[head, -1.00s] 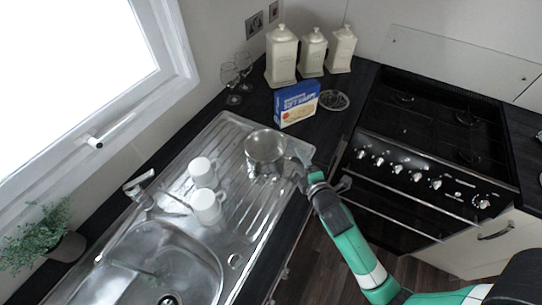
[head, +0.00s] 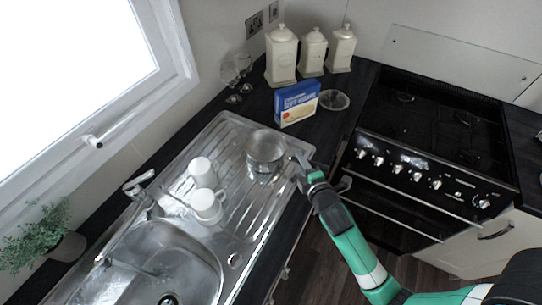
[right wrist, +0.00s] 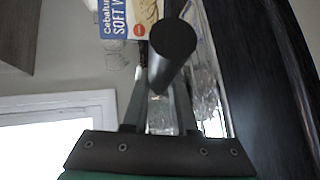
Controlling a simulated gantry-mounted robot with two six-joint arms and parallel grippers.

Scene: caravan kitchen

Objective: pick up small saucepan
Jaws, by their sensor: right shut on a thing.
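The small saucepan (head: 265,146) is a shiny steel pan on the ribbed draining board, at the middle of the head view. My right gripper (head: 299,164) is at the pan's right side, shut on its handle. In the right wrist view the dark round handle end (right wrist: 172,52) points toward the camera, between the two fingers of my right gripper (right wrist: 160,100). The pan's body is mostly hidden there. I cannot tell whether the pan is clear of the board. My left gripper is in neither view.
Two white mugs (head: 205,188) stand left of the pan, by the sink (head: 165,262). A blue box (head: 297,103), a glass dish (head: 334,100) and cream canisters (head: 282,56) stand behind. Wine glasses (head: 236,72) are near the window. The stove (head: 430,125) is at right.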

